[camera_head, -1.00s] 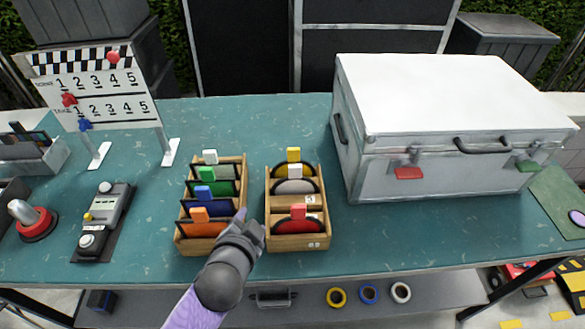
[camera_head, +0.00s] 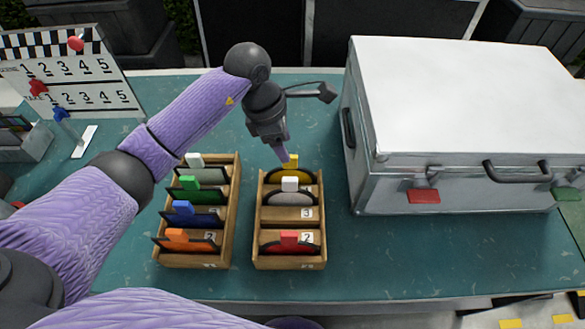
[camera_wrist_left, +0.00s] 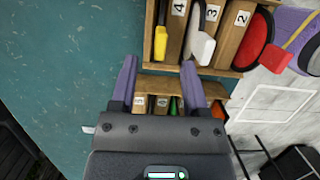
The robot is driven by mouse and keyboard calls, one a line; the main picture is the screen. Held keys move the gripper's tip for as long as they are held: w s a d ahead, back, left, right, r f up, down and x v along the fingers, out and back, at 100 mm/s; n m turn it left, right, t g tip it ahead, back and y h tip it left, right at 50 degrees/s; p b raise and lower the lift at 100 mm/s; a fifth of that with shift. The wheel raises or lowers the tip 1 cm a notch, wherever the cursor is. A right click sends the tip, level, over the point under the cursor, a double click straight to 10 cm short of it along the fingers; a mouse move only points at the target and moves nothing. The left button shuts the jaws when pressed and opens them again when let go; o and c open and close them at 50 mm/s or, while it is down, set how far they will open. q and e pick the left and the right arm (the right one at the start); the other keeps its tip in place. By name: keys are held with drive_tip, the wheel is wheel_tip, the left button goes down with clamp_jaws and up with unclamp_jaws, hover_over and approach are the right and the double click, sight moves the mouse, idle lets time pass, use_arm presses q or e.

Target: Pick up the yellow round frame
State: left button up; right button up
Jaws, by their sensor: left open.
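The yellow round frame (camera_head: 305,177) stands upright in the rear slot of the right wooden box (camera_head: 262,222), with its yellow tab on top. In the left wrist view the yellow tab (camera_wrist_left: 160,44) shows beside the slot label 4, just beyond the fingertips. My left gripper (camera_head: 284,156) is above the rear of that box, close to the yellow tab. In the wrist view its two purple fingers (camera_wrist_left: 159,70) are apart with nothing clamped between them. Part of the yellow frame is hidden by the frame with the white tab (camera_head: 290,184). My right gripper is not in view.
A red-tabbed frame (camera_head: 289,240) stands in the front of the same box. The left wooden box (camera_head: 233,215) holds white, green, blue and orange tabbed frames. A large silver case (camera_head: 450,110) stands to the right. Table is clear behind the boxes.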

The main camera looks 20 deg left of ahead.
sight(292, 166)
use_arm(q)
drive_tip(key=x, duration=0.6)
drive_tip(key=shift+d+f+b, duration=0.1)
drive_tip(key=shift+f+b, duration=0.3)
clamp_jaws()
idle(0.9)
